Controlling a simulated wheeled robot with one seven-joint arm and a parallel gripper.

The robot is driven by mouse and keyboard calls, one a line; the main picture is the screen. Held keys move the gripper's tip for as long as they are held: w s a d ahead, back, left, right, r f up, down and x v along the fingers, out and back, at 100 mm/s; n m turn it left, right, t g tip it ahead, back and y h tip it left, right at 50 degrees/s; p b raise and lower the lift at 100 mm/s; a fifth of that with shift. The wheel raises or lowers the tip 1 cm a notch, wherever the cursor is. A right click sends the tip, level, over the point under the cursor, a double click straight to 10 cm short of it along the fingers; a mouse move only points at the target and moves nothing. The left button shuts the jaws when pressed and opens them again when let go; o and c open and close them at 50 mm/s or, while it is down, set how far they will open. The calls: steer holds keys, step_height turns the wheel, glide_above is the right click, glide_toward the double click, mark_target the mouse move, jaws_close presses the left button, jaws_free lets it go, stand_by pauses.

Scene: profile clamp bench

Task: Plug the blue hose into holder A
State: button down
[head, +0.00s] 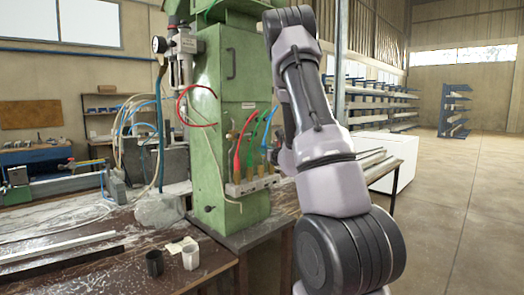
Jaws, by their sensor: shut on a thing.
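The blue hose (268,126) arches down in front of the green machine column, beside a green hose (251,127) and a red hose (238,140). My gripper (272,156) shows only as a small dark part at the lower end of the blue hose, and it is shut on that hose. My arm hides most of the gripper. I cannot read which holder is A, nor tell whether the blue hose's end is inside a fitting.
The green machine (212,120) fills the middle. A loose red hose (182,93) loops at the column's left. The floor (455,200) at the right is clear.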

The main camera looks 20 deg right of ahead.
steer(key=s+d, duration=0.2)
steer(key=s, duration=0.3)
steer(key=shift+s, duration=0.35)
stand_by(0.5)
steer(key=shift+d, duration=0.15)
steer(key=w+d, duration=0.4)
steer(key=d, duration=0.8)
steer(key=shift+w+d+f, duration=0.25)
steer(key=shift+w+f, duration=0.05)
stand_by(1.1)
steer(key=shift+w+a, duration=0.1)
steer(key=w+a, duration=0.5)
steer(key=w, duration=0.8)
steer(key=shift+w, duration=0.25)
stand_by(1.6)
